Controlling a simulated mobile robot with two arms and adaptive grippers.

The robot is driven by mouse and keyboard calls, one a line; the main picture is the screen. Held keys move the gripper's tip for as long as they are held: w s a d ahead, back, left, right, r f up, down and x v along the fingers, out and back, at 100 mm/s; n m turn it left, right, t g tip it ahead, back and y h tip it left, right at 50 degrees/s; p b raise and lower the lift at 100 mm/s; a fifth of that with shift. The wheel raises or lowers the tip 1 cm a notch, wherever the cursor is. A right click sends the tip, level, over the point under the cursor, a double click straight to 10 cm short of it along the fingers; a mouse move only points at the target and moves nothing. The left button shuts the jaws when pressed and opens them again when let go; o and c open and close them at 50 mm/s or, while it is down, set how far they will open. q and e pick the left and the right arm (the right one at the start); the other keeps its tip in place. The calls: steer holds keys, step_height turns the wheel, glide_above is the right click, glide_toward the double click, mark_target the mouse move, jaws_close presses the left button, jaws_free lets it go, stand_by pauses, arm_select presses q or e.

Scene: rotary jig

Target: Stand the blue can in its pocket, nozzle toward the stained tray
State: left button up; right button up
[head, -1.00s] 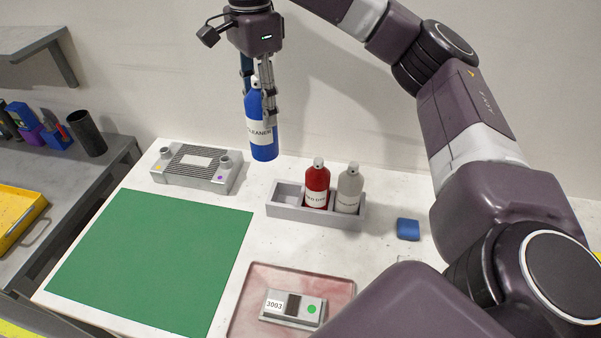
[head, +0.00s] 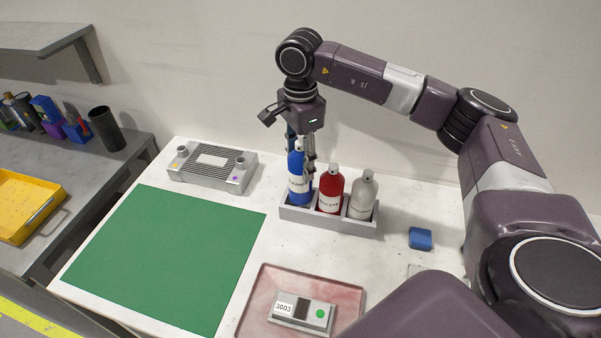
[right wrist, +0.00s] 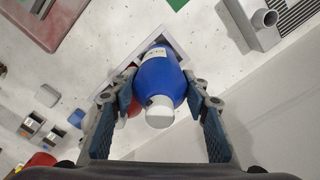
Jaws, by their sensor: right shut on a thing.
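The blue can (head: 299,187) is upright at the left pocket of the grey three-pocket holder (head: 327,222); its base is hidden behind the holder's front wall, so I cannot tell whether it rests on the floor. My right gripper (head: 302,170) points down from above and is shut on the can. In the right wrist view the can (right wrist: 160,78) sits between the two fingers (right wrist: 161,108), its white top toward the camera. I cannot tell which way its nozzle faces. The pink-stained tray (head: 258,298) lies in front of the holder. My left gripper is not in view.
A red can (head: 330,189) and a grey can (head: 363,194) stand in the other pockets. A labelled device (head: 301,312) lies in the tray. A finned metal block (head: 212,170), a green mat (head: 165,255) and a blue block (head: 420,238) are also on the table.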

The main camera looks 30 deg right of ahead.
mark_target(300, 177)
step_height(300, 177, down, 4)
steer(key=shift+r+p, duration=0.1)
steer(key=shift+p, duration=0.4)
steer(key=shift+f, duration=0.5)
steer(key=shift+w, duration=0.1)
steer(key=shift+f, duration=0.1)
steer(key=o, duration=1.5)
steer(key=shift+c, duration=0.2)
